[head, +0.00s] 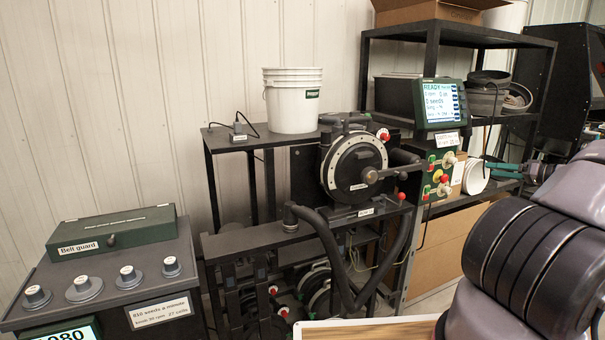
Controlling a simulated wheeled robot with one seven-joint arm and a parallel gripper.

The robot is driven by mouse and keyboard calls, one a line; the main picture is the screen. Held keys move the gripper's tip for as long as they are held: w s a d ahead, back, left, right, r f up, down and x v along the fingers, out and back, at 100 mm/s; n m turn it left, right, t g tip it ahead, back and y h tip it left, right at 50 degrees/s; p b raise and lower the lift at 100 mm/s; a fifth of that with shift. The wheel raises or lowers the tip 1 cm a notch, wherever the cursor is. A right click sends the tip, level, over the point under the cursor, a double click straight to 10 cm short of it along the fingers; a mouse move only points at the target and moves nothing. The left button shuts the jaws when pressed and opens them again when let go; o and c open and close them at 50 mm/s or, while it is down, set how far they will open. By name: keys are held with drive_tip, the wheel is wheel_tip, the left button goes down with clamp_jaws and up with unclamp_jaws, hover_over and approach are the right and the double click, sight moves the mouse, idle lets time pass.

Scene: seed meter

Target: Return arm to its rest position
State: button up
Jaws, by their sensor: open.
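My arm fills the lower right of the head view, with a ribbed black joint (530,265) and purple-grey links around it. The seed meter (352,168), a round black housing with a pale dial ring and red knobs, stands on the black stand in the middle. The visible part of my arm is in front of the right side of the scene and hides part of it.
A white bucket (293,100) stands on the black stand. A screen (440,103) reading READY is above a green button panel (440,175). A knob console (110,280) with a green belt guard box (112,232) is at left. A wood-coloured board (370,329) is at the bottom.

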drive_tip(key=s+a+r+g+h, duration=0.1)
drive_tip(key=s+a+r+g, duration=0.3)
drive_tip(key=a, duration=0.6)
drive_tip(key=w+a+r+g, duration=0.1)
drive_tip(key=a+r+g, duration=0.1)
drive_tip(key=a+r, duration=0.5)
drive_tip(key=s+a+r+g+h, duration=0.1)
drive_tip(key=s+a+r+g, duration=0.15)
drive_tip(key=a, duration=0.95)
drive_tip(key=s+a+r+m+h, duration=0.1)
drive_tip(key=s+a+r, duration=0.2)
drive_tip(key=s, duration=0.5)
drive_tip(key=s+a+r+m+t+h, duration=0.1)
drive_tip(key=s+a+r+h, duration=0.1)
drive_tip(key=s+a, duration=0.4)
drive_tip(key=s+a+r+m+t+h, duration=0.1)
drive_tip(key=s+a+r, duration=0.3)
drive_tip(key=s, duration=0.7)
drive_tip(key=shift+s+a+r+m+h, duration=0.15)
drive_tip(key=shift+a+r+m+h, duration=0.15)
drive_tip(key=shift+m+h, duration=0.2)
drive_tip(key=shift+t, duration=0.25)
